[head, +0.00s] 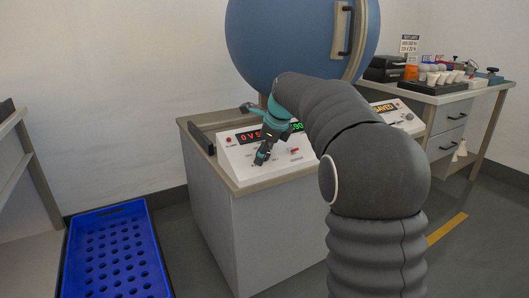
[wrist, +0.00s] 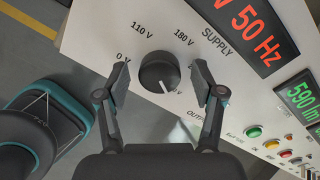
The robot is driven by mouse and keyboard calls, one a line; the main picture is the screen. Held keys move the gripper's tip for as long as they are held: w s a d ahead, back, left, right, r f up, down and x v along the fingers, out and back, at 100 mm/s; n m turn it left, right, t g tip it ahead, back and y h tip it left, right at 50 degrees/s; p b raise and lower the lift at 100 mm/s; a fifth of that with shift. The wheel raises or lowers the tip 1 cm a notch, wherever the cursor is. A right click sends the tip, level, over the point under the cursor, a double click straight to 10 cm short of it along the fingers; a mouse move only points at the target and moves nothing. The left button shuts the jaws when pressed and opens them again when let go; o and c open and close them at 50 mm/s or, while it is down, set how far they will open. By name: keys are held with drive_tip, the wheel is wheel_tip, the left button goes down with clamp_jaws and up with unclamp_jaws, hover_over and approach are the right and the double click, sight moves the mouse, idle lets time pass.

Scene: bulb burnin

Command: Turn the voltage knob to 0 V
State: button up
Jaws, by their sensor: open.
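The voltage knob (wrist: 158,72) is a round dark knob on a white sloped control panel (head: 229,160). My gripper (wrist: 160,78) is open, one finger on each side of the knob, with visible gaps. In the head view my gripper (head: 262,156) is low at the panel face and hides the knob.
A red supply display (wrist: 249,29) reading "V 50 Hz" and a green display (wrist: 303,97) are on the panel, with several small buttons (wrist: 254,132). A large blue sphere (head: 280,45) stands behind. A blue perforated crate (head: 68,262) lies on the floor at left.

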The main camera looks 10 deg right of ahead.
drive_tip(key=shift+c, duration=0.3)
drive_tip(key=c, duration=1.1)
